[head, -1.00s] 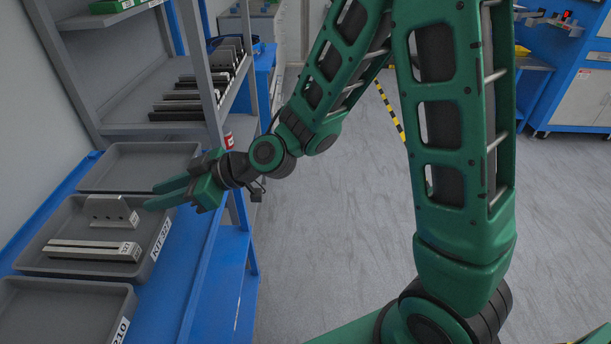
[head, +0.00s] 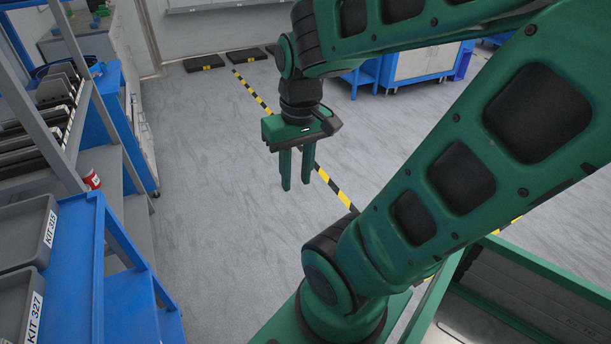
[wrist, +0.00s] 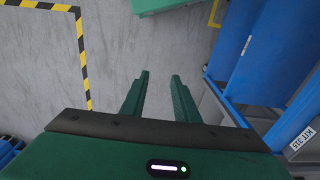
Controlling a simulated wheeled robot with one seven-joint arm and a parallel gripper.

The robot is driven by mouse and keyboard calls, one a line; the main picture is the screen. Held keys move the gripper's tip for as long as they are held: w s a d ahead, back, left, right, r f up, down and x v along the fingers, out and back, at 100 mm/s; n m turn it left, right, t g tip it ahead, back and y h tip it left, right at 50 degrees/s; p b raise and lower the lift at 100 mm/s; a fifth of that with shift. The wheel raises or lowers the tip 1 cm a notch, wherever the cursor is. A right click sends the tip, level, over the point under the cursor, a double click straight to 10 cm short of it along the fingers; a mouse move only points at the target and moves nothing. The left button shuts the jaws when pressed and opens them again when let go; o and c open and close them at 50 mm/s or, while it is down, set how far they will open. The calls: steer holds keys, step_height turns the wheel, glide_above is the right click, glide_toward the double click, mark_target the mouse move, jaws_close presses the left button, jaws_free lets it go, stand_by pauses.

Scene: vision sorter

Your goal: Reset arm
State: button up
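My gripper (head: 297,186) hangs over the bare floor near the middle of the head view, its fingers pointing down. The two green fingers stand apart with nothing between them. In the wrist view my gripper (wrist: 160,76) also shows as open and empty, with grey floor beyond the fingertips. My green arm is folded across the upper and right parts of the head view.
At the left are a blue bench (head: 75,235), a KIT 327 tray (head: 20,285), a KIT 315 tray (head: 28,213) and a shelf rack. A red can (head: 92,180) stands nearby. Yellow-black tape (head: 255,95) crosses the floor. Open floor surrounds the gripper.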

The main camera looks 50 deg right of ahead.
steer(key=s, duration=0.1)
steer(key=s+m, duration=0.1)
steer(key=s+d+m+g, duration=0.1)
steer(key=s, duration=0.1)
steer(key=shift+d+r, duration=0.1)
steer(key=shift+r, duration=0.3)
steer(key=shift+w+f, duration=0.25)
steer(key=shift+w, duration=0.35)
